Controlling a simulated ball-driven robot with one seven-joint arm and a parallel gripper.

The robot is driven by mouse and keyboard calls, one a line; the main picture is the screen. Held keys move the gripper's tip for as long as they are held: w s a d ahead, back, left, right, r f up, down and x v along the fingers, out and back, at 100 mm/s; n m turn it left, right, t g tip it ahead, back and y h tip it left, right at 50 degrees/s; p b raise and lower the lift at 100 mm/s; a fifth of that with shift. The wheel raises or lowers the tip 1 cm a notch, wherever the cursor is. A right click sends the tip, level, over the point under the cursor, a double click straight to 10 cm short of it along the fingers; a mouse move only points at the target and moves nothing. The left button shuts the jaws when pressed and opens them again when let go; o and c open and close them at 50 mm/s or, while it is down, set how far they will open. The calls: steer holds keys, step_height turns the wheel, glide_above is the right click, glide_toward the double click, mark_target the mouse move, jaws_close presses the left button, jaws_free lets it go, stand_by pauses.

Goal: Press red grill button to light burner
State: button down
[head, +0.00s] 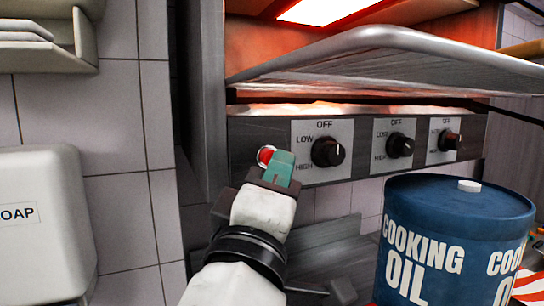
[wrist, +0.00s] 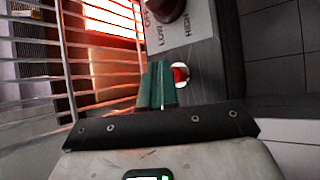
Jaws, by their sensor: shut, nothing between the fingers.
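The red button (head: 265,155) sits in a light ring at the left end of the grill's control panel (head: 245,137). My gripper (head: 283,160) is shut and empty, with its green fingers just right of the button in the head view and overlapping its edge. In the wrist view, the button (wrist: 180,74) shows beside the tips of the closed fingers (wrist: 158,72), partly hidden by them. I cannot tell whether the fingers touch it. The grill's heating area above glows orange, with a bright lit panel (head: 325,9).
Several dark knobs (head: 327,152) with OFF, LOW and HIGH labels line the panel right of the button. A metal rack (head: 375,62) juts out above. A blue cooking oil drum (head: 455,225) stands at lower right, and a soap dispenser (head: 40,222) is at left.

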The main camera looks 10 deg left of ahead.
steer(key=shift+s+d, duration=0.2)
steer(key=shift+s, duration=0.05)
steer(key=s+d, duration=0.1)
steer(key=s+d+p, duration=0.1)
steer(key=s, duration=0.2)
steer(key=shift+s+d+p, duration=0.1)
steer(key=shift+d+p, duration=0.2)
steer(key=shift+d, duration=0.1)
stand_by(0.6)
